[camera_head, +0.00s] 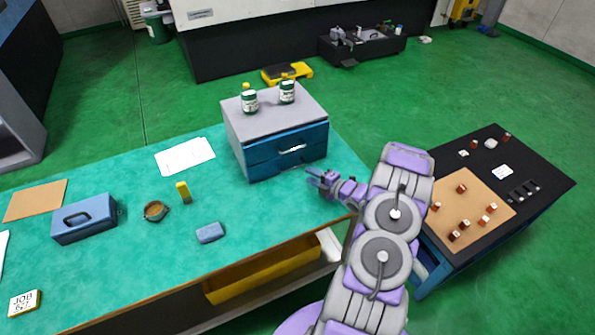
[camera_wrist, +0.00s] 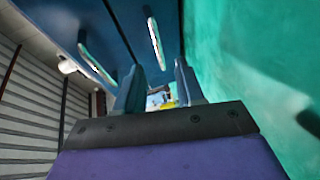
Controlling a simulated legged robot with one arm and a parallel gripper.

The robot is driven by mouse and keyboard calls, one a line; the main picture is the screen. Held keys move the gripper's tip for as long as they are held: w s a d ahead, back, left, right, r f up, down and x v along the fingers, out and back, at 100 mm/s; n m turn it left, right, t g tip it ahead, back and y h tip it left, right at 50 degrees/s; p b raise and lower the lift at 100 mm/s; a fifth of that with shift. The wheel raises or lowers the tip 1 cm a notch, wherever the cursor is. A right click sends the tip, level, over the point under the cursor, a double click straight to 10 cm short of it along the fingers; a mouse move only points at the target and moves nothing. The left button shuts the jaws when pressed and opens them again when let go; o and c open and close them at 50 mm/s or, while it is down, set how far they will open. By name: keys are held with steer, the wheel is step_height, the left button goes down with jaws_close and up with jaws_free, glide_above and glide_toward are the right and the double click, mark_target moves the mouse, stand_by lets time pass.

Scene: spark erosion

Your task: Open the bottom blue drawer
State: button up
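A small cabinet (camera_head: 240,135) with a grey top and blue drawers stands on the green bench. The bottom blue drawer (camera_head: 288,163) looks closed, just above the bench top. A pale handle (camera_head: 292,149) shows on the drawer fronts. The tilted wrist view shows two bar handles, the bottom drawer's (camera_wrist: 156,43) being nearer the bench surface and the upper one (camera_wrist: 97,66) farther left. My gripper (camera_head: 316,179) is low over the bench, beside the right end of the drawer fronts. Its fingers (camera_wrist: 158,90) are apart with no handle between them.
Two green-and-white bottles (camera_head: 268,96) stand on the cabinet. The bench (camera_head: 150,245) holds a blue box (camera_head: 84,219), a brown cup (camera_head: 155,211), a yellow block (camera_head: 183,192) and a blue-grey block (camera_head: 210,232). A black-topped table (camera_head: 535,178) stands at right.

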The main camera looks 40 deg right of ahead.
steer(key=b+x, duration=0.1)
steer(key=x, duration=0.5)
steer(key=shift+a+f, duration=0.1)
steer(key=shift+w+a, duration=0.2)
steer(key=shift+w, duration=0.4)
steer(key=shift+w+d, duration=0.1)
steer(key=shift+w, duration=0.05)
steer(key=shift+d, duration=0.15)
jaws_close()
steer(key=shift+f, duration=0.1)
